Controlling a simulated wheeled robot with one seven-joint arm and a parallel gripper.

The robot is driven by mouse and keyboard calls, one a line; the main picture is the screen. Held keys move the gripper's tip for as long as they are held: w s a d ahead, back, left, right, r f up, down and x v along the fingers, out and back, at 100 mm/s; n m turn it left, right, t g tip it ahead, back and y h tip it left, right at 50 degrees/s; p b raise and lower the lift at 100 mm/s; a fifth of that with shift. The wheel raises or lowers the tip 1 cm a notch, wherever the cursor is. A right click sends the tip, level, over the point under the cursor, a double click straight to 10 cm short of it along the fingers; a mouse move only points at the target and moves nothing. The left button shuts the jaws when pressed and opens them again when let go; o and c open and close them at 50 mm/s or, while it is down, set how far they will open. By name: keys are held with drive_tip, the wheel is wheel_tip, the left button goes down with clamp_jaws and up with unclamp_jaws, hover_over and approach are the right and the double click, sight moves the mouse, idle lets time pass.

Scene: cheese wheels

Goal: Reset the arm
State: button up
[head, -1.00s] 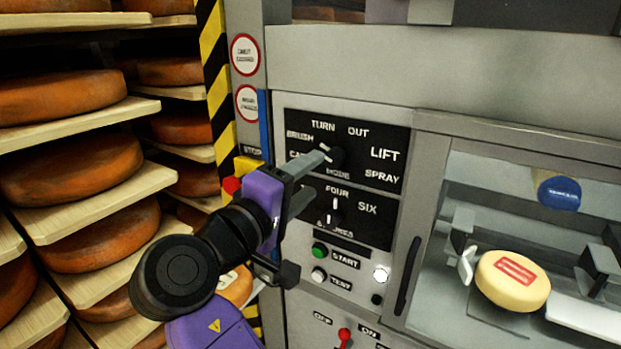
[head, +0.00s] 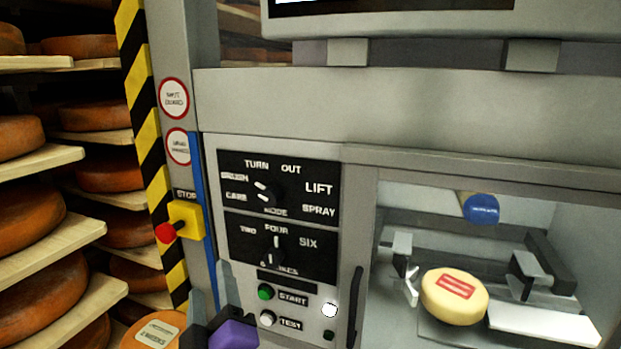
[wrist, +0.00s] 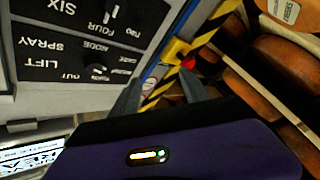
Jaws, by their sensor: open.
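My gripper (head: 211,292) is low in the head view, with its purple body partly cut off by the bottom edge. In the wrist view its two grey fingers (wrist: 160,92) stand apart with nothing between them. It is in front of the machine's left post, apart from the mode knob (head: 266,192). The mode knob is on the black panel, with TURN, OUT, LIFT, SPRAY and other words around it. A second knob (head: 275,250) sits below, by FOUR and SIX. Both knobs also show upside down in the wrist view, the mode knob (wrist: 96,71) and the lower one (wrist: 112,10).
A red stop button (head: 166,233) on a yellow box juts out left of the panel. Shelves (head: 60,245) of orange cheese wheels stand at the left. A pale cheese (head: 454,298) with a red label sits inside the machine at right, beside a dark vertical handle (head: 356,308).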

drive_tip(key=s+d+f+m+b, duration=0.1)
drive_tip(key=s+d+f+m, duration=0.5)
drive_tip(key=s+d+f, duration=0.9)
drive_tip(key=s+d+f+m+g+h+b, duration=0.1)
drive_tip(key=s+d+f+m+h, duration=0.2)
drive_tip(key=s+d, duration=0.7)
drive_tip(key=s+d+f+m+g+h, duration=0.2)
drive_tip(key=s+d+f+m+h, duration=0.1)
drive_tip(key=s+d, duration=0.7)
drive_tip(key=s+m, duration=0.1)
drive_tip(key=s, duration=0.3)
drive_tip(key=shift+d+f+h+b, duration=0.25)
drive_tip(key=shift+f+h+b, duration=0.05)
drive_tip(key=shift+f+b, duration=0.1)
